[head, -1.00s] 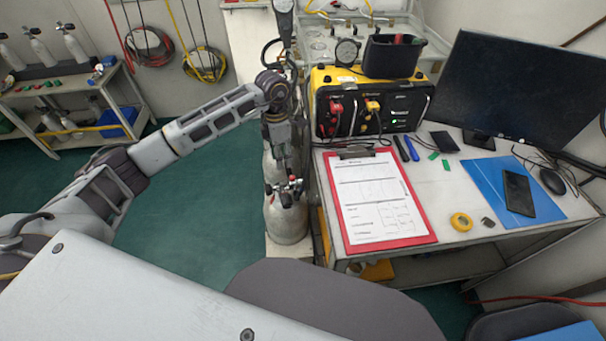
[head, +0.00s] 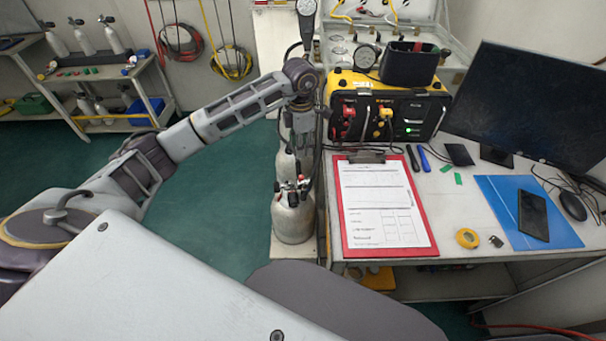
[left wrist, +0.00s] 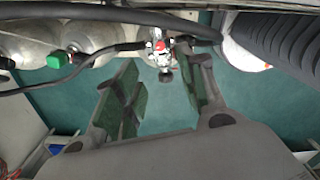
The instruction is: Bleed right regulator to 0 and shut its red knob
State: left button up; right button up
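My left gripper (head: 304,150) points down above a silver cylinder (head: 293,222) beside the bench. The cylinder's valve fitting (head: 292,192) shows red and black parts. In the left wrist view my left gripper (left wrist: 160,98) is open and empty, its two green-padded fingers well apart. A small metal valve or regulator with a red knob (left wrist: 158,46) lies beyond the fingertips, near the right finger; I cannot tell whether they touch. A green knob (left wrist: 57,59) sits to its left. No regulator reading is legible. My right gripper is not in view.
Black hoses (left wrist: 100,55) cross near the fingers. The bench holds a yellow-black panel case (head: 385,108), a round gauge (head: 365,57), a red clipboard (head: 428,250), a monitor (head: 545,105) and a yellow tape roll (head: 467,238). Open green floor (head: 220,195) lies left of the cylinder.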

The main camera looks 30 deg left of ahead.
aim_at(301, 177)
pick_arm(q)
jog(key=shift+a, duration=0.1)
jog(key=shift+f, duration=0.1)
dwell(0.5)
jog(key=shift+f, duration=6.8)
grip_shut()
